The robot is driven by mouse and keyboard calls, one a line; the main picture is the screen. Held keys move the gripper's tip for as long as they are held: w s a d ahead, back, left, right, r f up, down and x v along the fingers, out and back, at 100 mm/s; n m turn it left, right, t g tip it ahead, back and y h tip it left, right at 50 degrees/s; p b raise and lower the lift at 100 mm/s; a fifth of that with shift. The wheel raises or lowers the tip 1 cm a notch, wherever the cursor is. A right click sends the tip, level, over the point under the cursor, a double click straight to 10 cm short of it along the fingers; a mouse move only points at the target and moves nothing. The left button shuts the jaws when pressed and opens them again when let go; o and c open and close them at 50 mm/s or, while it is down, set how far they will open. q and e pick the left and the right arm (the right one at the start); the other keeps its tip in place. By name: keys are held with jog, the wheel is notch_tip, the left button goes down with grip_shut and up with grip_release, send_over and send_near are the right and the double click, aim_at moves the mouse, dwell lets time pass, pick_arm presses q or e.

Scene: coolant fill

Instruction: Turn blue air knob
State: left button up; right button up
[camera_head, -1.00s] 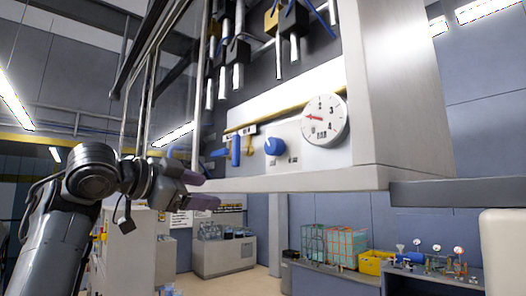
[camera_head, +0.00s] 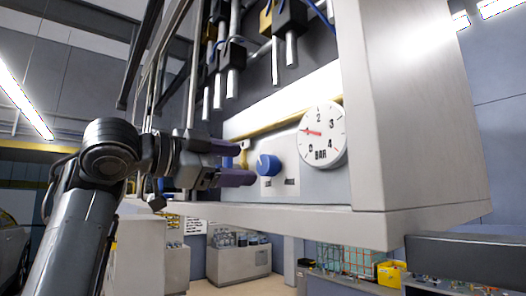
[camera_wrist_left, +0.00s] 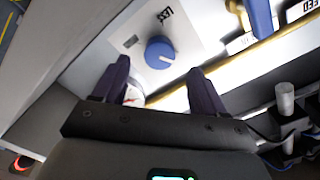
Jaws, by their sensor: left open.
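The blue air knob (camera_head: 268,165) sits on a pale panel, left of and below the round BAR gauge (camera_head: 323,134). My left gripper (camera_head: 246,162) is just left of the knob in the head view, with its fingers pointing at the panel. In the left wrist view the knob (camera_wrist_left: 160,53) lies ahead of the open fingers (camera_wrist_left: 160,83), roughly between them and apart from them. Its white mark points to the lower right there. The gauge is partly hidden behind a finger in that view. My right gripper is not in view.
A yellow bar (camera_head: 275,124) runs above the knob. Black fittings with metal rods (camera_head: 290,20) hang above. The cabinet's lower ledge (camera_head: 300,216) juts out below the panel.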

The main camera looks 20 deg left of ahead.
aim_at(261, 165)
pick_arm(q)
jog(key=p+x, duration=0.3)
jog(key=x, duration=0.1)
jog(key=shift+r+p, duration=0.2)
jog(key=shift+p, duration=0.2)
jog(key=shift+p+x, duration=0.5)
jog(key=shift+x, duration=0.75)
jog(key=shift+f, duration=0.25)
jog(key=shift+c, duration=0.5)
jog(key=c, duration=0.9)
